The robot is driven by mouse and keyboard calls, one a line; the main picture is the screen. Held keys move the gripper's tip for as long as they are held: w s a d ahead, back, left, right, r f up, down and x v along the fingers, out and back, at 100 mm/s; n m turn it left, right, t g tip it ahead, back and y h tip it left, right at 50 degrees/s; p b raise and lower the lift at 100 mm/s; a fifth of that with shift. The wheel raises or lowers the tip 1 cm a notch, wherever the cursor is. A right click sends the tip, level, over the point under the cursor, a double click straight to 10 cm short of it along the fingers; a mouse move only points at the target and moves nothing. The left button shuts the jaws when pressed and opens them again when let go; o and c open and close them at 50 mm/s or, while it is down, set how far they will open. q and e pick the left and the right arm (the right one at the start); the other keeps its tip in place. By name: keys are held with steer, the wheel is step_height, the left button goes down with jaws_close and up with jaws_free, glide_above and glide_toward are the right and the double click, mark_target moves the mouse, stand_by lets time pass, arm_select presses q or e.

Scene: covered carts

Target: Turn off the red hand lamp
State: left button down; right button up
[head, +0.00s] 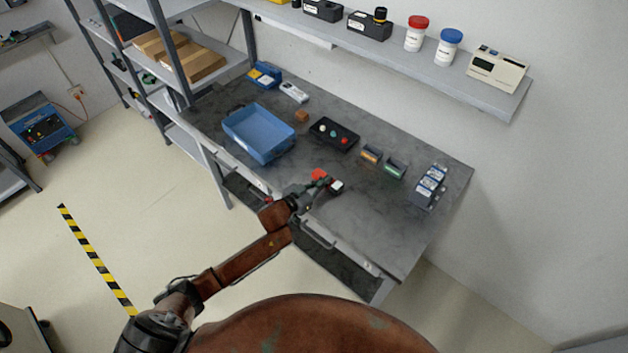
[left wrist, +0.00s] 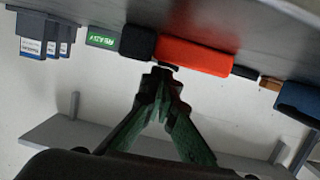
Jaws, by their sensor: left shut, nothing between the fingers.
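The red hand lamp (head: 319,174) lies on the grey workbench near its front edge, with a dark head that has a pale face (head: 337,186). In the left wrist view, which shows the bench upside down, its red body (left wrist: 195,55) and black head (left wrist: 138,42) are close. My right gripper is not in view.
On the workbench (head: 375,225) stand a blue tray (head: 258,153), a black button box (head: 334,133), orange and green display boxes (head: 394,168), and dark blue-white boxes (head: 430,186). A wall shelf (head: 470,86) hangs behind. The bench front right of the lamp is clear.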

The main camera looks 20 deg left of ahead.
arm_select(q)
steer(key=shift+f, duration=0.3)
steer(key=shift+s+d+r+p, duration=0.1)
steer(key=shift+r+p, duration=0.25)
steer(key=shift+p, duration=0.05)
steer(key=s+a+r+p, duration=0.3)
steer(key=s+r, duration=0.3)
steer(key=s, duration=0.2)
steer(key=shift+s+a+r, duration=0.15)
steer(key=shift+s+a, duration=0.2)
steer(key=shift+a, duration=0.25)
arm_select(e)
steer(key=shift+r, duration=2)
